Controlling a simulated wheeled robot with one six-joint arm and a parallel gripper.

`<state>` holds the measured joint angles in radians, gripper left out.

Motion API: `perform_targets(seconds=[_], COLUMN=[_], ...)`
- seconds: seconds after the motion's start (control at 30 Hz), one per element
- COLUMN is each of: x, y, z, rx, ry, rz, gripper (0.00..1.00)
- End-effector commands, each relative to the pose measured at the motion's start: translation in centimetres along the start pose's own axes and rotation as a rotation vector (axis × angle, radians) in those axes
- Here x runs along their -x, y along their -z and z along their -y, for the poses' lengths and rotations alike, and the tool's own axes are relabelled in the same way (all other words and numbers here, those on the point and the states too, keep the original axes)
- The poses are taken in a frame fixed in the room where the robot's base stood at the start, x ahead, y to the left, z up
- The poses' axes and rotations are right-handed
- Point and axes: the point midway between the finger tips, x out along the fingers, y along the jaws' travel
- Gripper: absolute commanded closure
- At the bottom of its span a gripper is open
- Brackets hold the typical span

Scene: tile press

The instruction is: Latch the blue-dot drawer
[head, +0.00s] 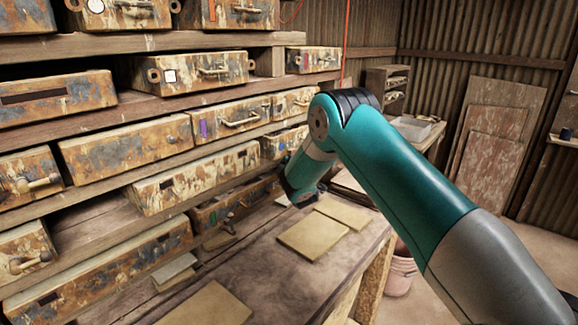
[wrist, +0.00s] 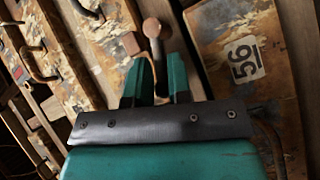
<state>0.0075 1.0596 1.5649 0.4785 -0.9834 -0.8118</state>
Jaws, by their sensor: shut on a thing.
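In the wrist view my gripper (wrist: 159,66) has its two teal fingers closed around the stem of a round-ended latch lever (wrist: 152,29). The lever stands in front of the weathered drawer fronts. In the head view my wrist is low by the shelf at the middle, and the fingers and the held lever are hidden there. A small rusty drawer (head: 285,142) beside my arm seems to carry a faint bluish mark. I cannot tell for sure that it is the blue-dot drawer, or whether any drawer is fully in.
Several other rusty drawers fill the wooden shelves, one with a purple mark (head: 203,128) and one with a white mark (head: 170,76). A drawer with a number label (wrist: 244,59) is right of my fingers. Flat tiles (head: 313,235) lie on the bench. A pink bucket (head: 400,273) stands below.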

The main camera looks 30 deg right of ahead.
Motion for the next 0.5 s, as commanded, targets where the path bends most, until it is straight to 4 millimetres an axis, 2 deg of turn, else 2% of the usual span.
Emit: perform_targets(seconds=[0.1, 0.3, 0.5], x=[-0.1, -0.4, -0.4], y=[0.2, 0.0, 0.1], z=[-1.2, -1.8, -1.8], rx=[-0.097, -0.265, -0.297], ry=[0.065, 0.188, 0.216], rz=[0.024, 0.066, 0.072], gripper=[1.00, 1.00, 1.00])
